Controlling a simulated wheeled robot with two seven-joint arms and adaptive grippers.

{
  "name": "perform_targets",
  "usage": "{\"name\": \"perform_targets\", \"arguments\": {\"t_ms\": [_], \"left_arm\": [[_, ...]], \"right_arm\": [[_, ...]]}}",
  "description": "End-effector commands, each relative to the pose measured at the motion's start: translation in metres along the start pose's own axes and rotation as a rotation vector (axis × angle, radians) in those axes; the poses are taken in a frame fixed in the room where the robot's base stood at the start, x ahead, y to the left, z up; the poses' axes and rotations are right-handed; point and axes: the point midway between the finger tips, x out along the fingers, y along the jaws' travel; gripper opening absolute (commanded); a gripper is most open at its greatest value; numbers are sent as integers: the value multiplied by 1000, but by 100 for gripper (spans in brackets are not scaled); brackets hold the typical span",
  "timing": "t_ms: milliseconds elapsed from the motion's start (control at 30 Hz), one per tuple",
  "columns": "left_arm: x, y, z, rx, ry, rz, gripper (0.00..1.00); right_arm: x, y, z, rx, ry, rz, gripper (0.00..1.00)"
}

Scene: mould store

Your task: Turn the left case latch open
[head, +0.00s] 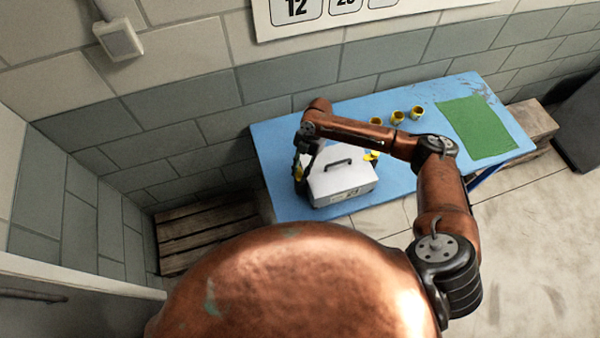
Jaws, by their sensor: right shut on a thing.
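A white case (343,183) with a dark handle (338,164) on its lid stands on the blue table (283,203), near its left end. The lid looks down. My right gripper (301,172) reaches over from the right and points down at the left end of the case. It is shut on the left case latch, which is mostly hidden by the fingers; a bit of yellow shows there. My left gripper is not in view.
Several yellow cups (397,117) stand along the back of the table. A green mat (475,127) lies at the table's right end. Wooden pallets (207,232) lie on the floor at left.

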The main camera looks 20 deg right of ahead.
Motion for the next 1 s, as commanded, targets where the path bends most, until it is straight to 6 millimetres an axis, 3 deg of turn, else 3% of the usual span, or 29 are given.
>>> {"name": "perform_targets", "arguments": {"t_ms": [367,867,900,1000], "left_arm": [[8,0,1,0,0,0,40],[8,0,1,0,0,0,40],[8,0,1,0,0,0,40],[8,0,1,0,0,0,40]], "right_arm": [[0,1,1,-126,-1,-52,0],[0,1,0,-140,-2,-58,0],[0,1,0,-140,-2,-58,24],[0,1,0,-139,-1,-58,31]]}}
